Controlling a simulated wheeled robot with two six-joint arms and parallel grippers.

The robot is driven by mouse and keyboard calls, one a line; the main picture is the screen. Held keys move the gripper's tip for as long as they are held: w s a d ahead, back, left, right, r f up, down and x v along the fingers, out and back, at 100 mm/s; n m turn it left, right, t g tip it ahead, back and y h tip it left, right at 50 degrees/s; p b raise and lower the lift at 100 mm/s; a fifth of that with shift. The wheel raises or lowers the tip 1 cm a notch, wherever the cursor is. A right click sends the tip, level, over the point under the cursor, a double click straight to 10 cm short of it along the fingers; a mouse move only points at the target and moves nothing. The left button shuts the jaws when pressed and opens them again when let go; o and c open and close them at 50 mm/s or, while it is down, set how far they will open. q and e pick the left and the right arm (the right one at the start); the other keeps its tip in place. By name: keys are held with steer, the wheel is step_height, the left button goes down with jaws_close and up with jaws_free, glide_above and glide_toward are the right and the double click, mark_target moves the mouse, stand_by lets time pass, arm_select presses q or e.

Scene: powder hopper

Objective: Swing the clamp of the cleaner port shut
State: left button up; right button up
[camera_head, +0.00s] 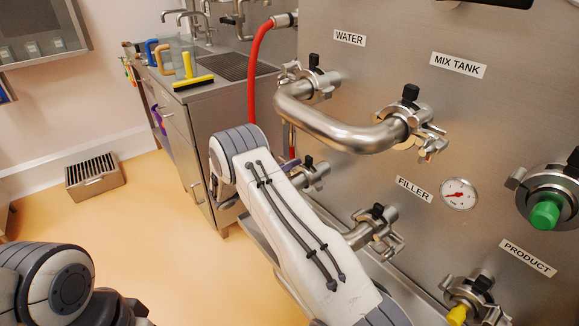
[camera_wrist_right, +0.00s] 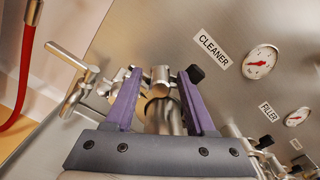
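The cleaner port (camera_wrist_right: 163,108) is a steel pipe end on the panel, left of the CLEANER label (camera_wrist_right: 213,49) in the right wrist view. Its steel clamp (camera_wrist_right: 160,76) shows between the fingertips, with a black knob (camera_wrist_right: 195,74) by the right finger. Whether the clamp is closed around the port I cannot tell. In the head view the port (camera_head: 316,176) is partly behind my right arm. My right gripper (camera_wrist_right: 158,74) is open, its purple fingers on either side of the clamp. Contact is unclear. Only part of my left arm shows, at the lower left.
The MIX TANK pipe (camera_head: 350,136) bends out above the port. The filler port (camera_head: 374,226) and product port (camera_head: 470,292) lie to the right. A red hose (camera_head: 254,75) hangs by the sink. A steel rod with a crossbar (camera_wrist_right: 76,90) stands left of the fingers.

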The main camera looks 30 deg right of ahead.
steer(key=shift+r, duration=0.1)
steer(key=a, duration=0.9)
steer(key=shift+s, duration=0.4)
